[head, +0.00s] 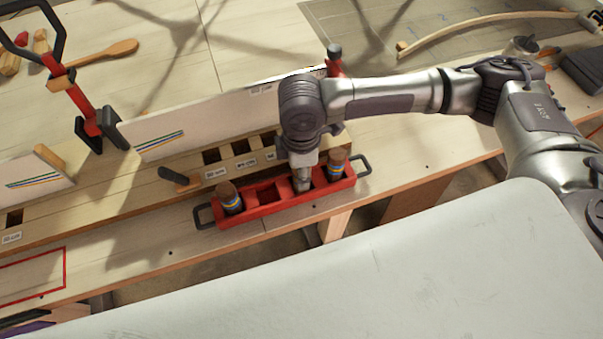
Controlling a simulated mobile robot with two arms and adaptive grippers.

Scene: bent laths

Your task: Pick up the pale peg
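A red tray (268,216) with black end handles stands near the front edge of the workbench. Two brown pegs with blue and yellow bands stand upright in its end compartments, the left peg (230,196) and the right peg (337,163). My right gripper (302,184) points down into the tray between them, close beside the right peg. Its fingers are small and partly hidden, so their opening and any hold are unclear. I cannot make out a pale peg in the tray. My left gripper is not in view.
Behind the tray runs a wooden strip (120,213) with square holes and labels, and a white panel (220,112). A red and black clamp (82,108) stands left. A bent lath (480,28) lies at the back right. A pale grey surface (400,270) fills the foreground.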

